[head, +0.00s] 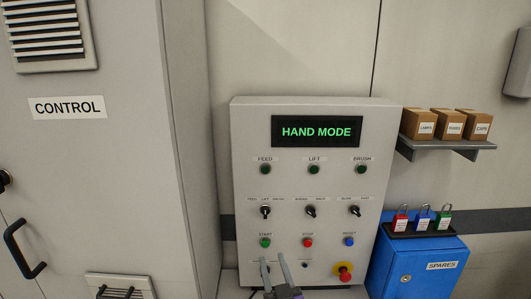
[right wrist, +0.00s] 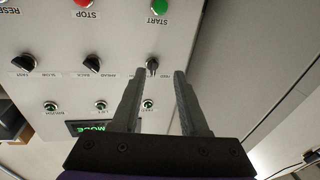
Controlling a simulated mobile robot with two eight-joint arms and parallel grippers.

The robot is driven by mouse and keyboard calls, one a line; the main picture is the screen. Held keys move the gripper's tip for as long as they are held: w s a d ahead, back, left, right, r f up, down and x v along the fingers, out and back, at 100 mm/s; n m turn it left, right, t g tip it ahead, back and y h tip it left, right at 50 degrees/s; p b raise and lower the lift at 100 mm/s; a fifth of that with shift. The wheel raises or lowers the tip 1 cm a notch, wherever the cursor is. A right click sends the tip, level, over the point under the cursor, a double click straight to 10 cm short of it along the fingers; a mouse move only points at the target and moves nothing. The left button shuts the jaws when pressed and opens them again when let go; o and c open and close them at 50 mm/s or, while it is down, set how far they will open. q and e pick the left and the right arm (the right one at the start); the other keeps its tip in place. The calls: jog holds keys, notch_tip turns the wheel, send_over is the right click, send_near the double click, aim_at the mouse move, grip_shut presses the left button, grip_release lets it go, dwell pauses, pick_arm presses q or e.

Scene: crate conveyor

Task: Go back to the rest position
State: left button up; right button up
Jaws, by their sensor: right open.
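My right gripper (head: 272,257) is at the bottom of the head view, in front of the lower part of the grey control panel (head: 243,136). Its two grey fingers are apart with nothing held between them. In the right wrist view, where the panel appears upside down, the fingers (right wrist: 160,72) point towards a black selector knob (right wrist: 152,66) under the FEED lamp. I cannot tell how far the tips are from the panel. My left gripper is not in view.
The display (head: 317,131) reads HAND MODE. The panel has lamps, switches, push buttons and a red emergency stop (head: 344,271). A CONTROL cabinet (head: 95,180) stands left. A blue SPARES box (head: 415,270) with padlocks and a shelf (head: 447,146) with cartons are right.

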pick_arm(q)
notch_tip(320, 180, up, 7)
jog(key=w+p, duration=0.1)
jog(key=p, duration=0.4)
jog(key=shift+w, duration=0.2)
pick_arm(e)
jog(key=s+d+f+m+g+h, duration=0.1)
jog(key=s+d+f+g, duration=0.2)
jog(key=s, duration=0.5)
jog(key=s+d+f+m+g+h, duration=0.1)
jog(key=s+d+f+g, duration=0.3)
jog(key=s+d, duration=0.3)
jog(key=s+d+f+g+h, duration=0.2)
jog(key=s+d+f+g, duration=0.2)
jog(key=s, duration=0.7)
jog(key=shift+d+f+m+g, duration=0.2)
jog(key=shift+d+m+g, duration=0.2)
jog(key=shift+d+g, duration=0.55)
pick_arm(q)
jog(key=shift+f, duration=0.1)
